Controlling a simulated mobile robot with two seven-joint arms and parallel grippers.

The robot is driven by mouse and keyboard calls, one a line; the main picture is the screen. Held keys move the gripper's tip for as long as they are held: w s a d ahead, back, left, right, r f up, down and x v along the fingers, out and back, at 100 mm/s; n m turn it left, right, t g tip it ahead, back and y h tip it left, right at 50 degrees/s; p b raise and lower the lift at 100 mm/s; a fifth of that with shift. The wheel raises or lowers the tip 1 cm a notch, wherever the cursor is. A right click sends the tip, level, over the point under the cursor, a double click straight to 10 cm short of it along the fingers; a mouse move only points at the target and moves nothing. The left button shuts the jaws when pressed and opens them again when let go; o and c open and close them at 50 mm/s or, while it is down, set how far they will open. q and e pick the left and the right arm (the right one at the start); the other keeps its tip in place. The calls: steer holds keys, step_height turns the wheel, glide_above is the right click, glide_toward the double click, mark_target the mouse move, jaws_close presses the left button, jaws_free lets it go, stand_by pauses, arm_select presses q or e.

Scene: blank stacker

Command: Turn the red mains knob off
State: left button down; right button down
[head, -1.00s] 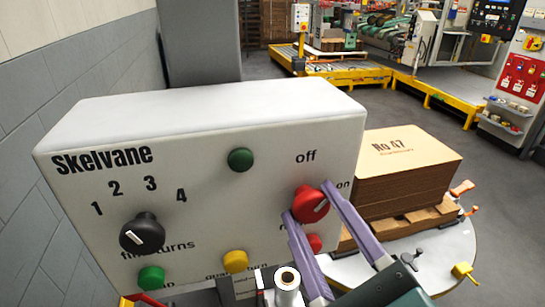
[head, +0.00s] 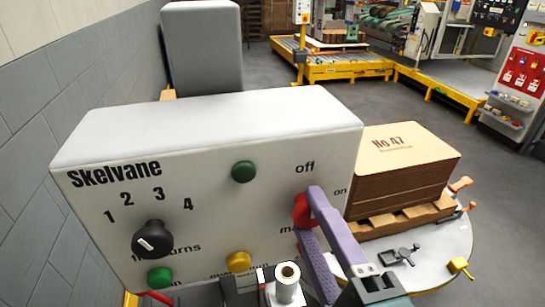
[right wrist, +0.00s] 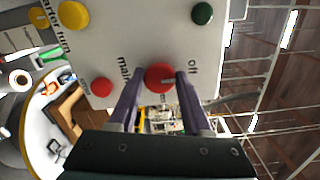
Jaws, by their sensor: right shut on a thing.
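The red mains knob (head: 301,212) sits at the right of the white Skelvane panel (head: 220,210), below the "off" label and left of "on". My right gripper (head: 306,218) is shut on the red knob, and its purple fingers hide much of it in the head view. In the right wrist view the red knob (right wrist: 159,78) lies between the two fingertips (right wrist: 158,80). Its pale pointer mark is small there and seems to point to the side of the "off" label. My left gripper is not in view.
The panel also carries a black numbered dial (head: 152,239), a green button (head: 243,171), a lower green button (head: 160,277) and a yellow button (head: 238,262). A cardboard stack (head: 402,170) stands behind it on a round white table (head: 435,250). A grey wall (head: 50,180) is at left.

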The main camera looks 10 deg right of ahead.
stand_by(0.5)
steer(key=shift+c, duration=1.7)
jaws_free()
steer(key=s+b, duration=0.2)
steer(key=s, duration=0.8)
steer(key=shift+d, duration=0.15)
